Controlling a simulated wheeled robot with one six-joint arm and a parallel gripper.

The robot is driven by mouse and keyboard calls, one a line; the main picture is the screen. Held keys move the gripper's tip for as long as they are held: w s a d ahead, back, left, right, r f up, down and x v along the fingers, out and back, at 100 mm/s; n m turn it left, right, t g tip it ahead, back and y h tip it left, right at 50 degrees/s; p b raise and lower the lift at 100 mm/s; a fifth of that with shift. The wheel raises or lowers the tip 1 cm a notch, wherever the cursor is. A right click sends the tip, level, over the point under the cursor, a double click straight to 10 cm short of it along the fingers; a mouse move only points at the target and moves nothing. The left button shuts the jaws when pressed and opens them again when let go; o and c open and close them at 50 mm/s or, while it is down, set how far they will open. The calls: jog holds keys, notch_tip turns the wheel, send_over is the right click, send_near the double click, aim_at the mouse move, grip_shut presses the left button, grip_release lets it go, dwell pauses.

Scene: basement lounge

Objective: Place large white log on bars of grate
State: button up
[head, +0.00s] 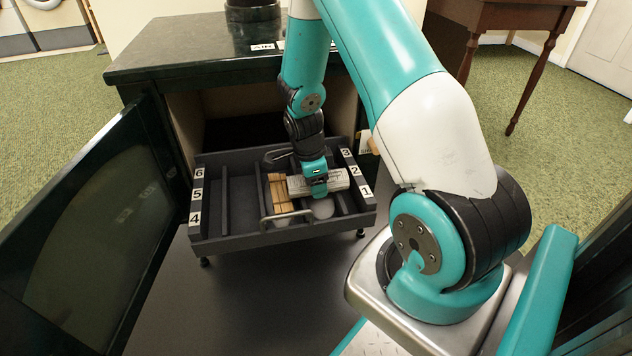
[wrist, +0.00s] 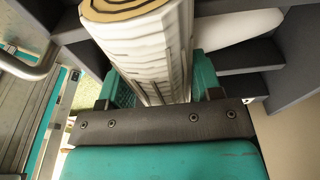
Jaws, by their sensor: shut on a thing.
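A large white log (head: 337,179) with dark bark marks lies across my gripper (head: 319,190) over the dark divided tray. In the wrist view the log (wrist: 150,50) runs between the two teal fingers of my gripper (wrist: 160,88), its tan ringed end toward the top. My gripper is shut on it. In the head view, tan wooden slats (head: 280,194) stand just left of the log in the tray. I cannot clearly make out the bars of a grate. Whether the log touches anything beneath it is hidden.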

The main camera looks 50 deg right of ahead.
jog(key=shift+f, duration=0.1)
jog(key=shift+f, duration=0.15)
jog(key=o, duration=1.1)
jog(key=shift+c, duration=0.2)
jog(key=shift+d, duration=0.1)
